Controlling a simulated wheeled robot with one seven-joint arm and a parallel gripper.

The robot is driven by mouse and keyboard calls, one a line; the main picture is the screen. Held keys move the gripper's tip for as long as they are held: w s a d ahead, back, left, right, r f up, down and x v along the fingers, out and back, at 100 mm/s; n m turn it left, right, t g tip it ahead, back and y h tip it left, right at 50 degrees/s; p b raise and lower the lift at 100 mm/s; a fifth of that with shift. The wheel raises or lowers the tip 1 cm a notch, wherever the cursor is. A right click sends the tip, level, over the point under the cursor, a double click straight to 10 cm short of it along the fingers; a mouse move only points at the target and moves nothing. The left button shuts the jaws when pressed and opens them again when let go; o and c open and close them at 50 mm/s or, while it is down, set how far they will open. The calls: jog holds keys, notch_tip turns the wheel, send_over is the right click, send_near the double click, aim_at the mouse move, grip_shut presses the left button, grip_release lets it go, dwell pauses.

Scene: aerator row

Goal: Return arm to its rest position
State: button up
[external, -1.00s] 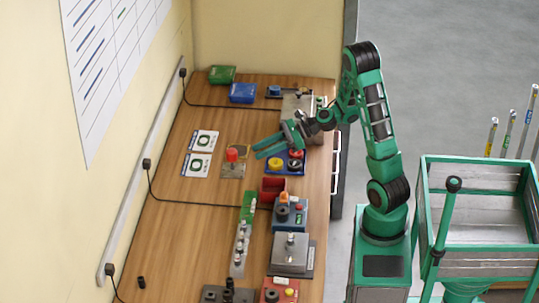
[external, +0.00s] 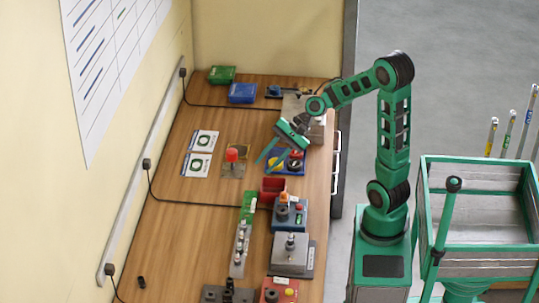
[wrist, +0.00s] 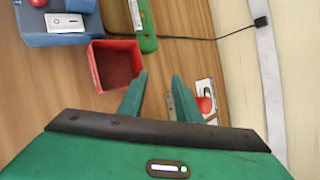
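My gripper (external: 268,160) is above the wooden table, its fingers angled down and to the left, beside the blue panel (external: 298,162) with yellow and red knobs. In the wrist view my gripper (wrist: 159,82) shows two green fingers standing apart with nothing between them, so it is open. My arm reaches over the table edge from the right, with its elbow raised high. The fingers hide part of the blue panel in the external view.
A red open box (external: 272,188) stands below the gripper and also shows in the wrist view (wrist: 115,66). A red button (external: 232,155) on a plate is to the left. Several devices line the table's right side. The table's left side (external: 190,220) is mostly clear.

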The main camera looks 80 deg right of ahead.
jog(key=s+d+f+n+g+h, duration=0.1)
jog(key=s+n+g, duration=0.3)
jog(key=s, duration=0.9)
jog(key=s+d+n+g+h, duration=0.1)
jog(key=s+n+g+h, duration=0.2)
jog(key=s+n, duration=0.7)
jog(key=s, duration=0.2)
jog(key=shift+s+d+f+g+h, duration=0.3)
jog(key=shift+s+d+f+g, duration=0.1)
